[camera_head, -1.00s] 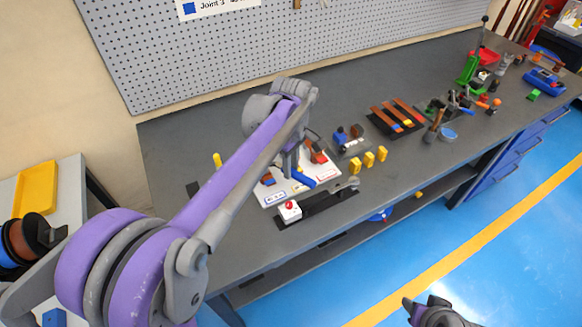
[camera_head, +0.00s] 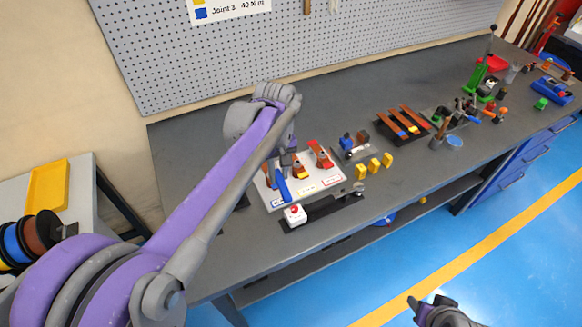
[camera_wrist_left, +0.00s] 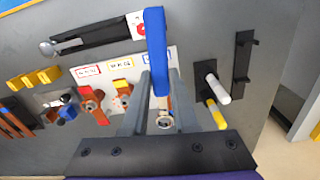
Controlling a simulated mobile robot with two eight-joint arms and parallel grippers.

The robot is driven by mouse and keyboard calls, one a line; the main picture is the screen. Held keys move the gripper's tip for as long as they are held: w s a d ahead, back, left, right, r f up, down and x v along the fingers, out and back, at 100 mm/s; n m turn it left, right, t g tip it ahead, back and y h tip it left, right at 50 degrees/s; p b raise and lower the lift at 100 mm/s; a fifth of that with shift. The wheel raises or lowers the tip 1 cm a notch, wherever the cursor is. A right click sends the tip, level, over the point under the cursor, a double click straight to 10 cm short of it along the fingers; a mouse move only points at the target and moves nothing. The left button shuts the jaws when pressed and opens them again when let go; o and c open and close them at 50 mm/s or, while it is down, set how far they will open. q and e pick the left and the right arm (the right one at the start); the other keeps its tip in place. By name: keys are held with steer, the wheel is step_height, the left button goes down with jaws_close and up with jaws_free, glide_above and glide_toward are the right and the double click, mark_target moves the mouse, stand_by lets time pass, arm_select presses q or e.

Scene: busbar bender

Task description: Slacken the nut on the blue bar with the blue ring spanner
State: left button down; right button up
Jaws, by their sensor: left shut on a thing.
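The blue ring spanner (camera_head: 282,186) is in my left gripper (camera_head: 284,158), low over the left part of a white board (camera_head: 318,181). In the left wrist view the spanner's blue handle (camera_wrist_left: 156,45) stands up between my left gripper's fingers (camera_wrist_left: 160,92). Its metal ring end (camera_wrist_left: 164,122) is at the near side, around or just above something coppery. The blue bar and its nut are mostly hidden behind the spanner and fingers; I cannot tell whether the ring is seated. My right gripper (camera_head: 432,306) is at the lower right, away from the bench.
A red-marked bar (camera_head: 320,153) and a yellow-marked bar (camera_head: 300,170) stand to the right on the board. A white box with a red button (camera_head: 294,215) is in front. Yellow blocks (camera_head: 374,165) lie further right. A white-and-yellow rod (camera_wrist_left: 215,100) stands near the gripper.

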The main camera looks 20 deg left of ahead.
arm_select(q)
steer(key=f+b, duration=0.1)
steer(key=s+f+m, duration=0.1)
steer(key=f, duration=0.1)
steer(key=a+f+m+b, duration=0.1)
steer(key=f, duration=0.1)
steer(key=shift+s+b, duration=0.3)
steer(key=shift+b, duration=0.05)
arm_select(e)
steer(key=f, duration=0.1)
steer(key=s+f, duration=0.1)
steer(key=f, duration=0.1)
steer(key=shift+s+f, duration=0.15)
steer(key=shift+f, duration=0.1)
